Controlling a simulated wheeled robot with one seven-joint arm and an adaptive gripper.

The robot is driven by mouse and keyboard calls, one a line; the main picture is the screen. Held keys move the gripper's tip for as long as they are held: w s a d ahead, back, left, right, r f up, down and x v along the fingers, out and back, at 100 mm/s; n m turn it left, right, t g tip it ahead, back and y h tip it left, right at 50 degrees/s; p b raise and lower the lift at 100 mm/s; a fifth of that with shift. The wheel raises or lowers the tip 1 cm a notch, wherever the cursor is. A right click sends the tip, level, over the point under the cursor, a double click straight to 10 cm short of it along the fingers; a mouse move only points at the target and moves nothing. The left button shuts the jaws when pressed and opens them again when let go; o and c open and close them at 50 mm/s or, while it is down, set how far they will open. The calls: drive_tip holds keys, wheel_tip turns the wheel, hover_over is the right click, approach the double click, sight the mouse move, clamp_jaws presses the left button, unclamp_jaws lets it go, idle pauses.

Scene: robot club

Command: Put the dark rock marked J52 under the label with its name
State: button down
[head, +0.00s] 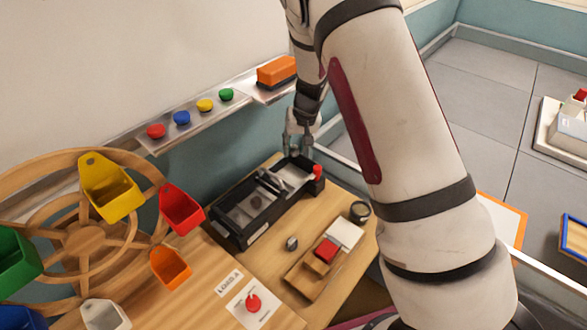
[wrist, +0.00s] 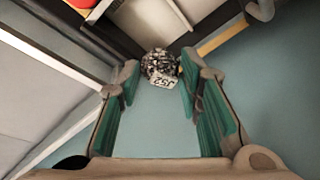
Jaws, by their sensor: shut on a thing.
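The dark speckled rock (wrist: 158,62) with a white tag reading J52 sits between the green pads at the fingertips of my gripper (wrist: 160,72) in the wrist view. My gripper is shut on it. In the head view my gripper (head: 297,142) is above the far end of a black divided tray (head: 218,231); I cannot make out the held rock there. The tray has pale compartments, and a dark lump (head: 256,201) lies in one. A white label (head: 258,235) is on its front side, too small to read.
A small grey stone (head: 291,243) lies on the wooden table (head: 230,262), near a stepped wooden block (head: 302,281) with a red piece. A red knob (head: 253,302) sits on a white card. A wooden wheel with coloured buckets (head: 110,190) stands left. A wall shelf (head: 190,130) runs behind the tray.

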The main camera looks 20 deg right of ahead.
drive_tip(key=b, duration=0.5)
approach(292, 174)
drive_tip(key=x, duration=0.5)
drive_tip(key=shift+d+f, duration=0.15)
drive_tip(key=shift+w+f, duration=0.1)
drive_tip(key=shift+f, duration=0.15)
drive_tip(key=shift+f, duration=0.15)
drive_tip(key=c, duration=1.4)
unclamp_jaws()
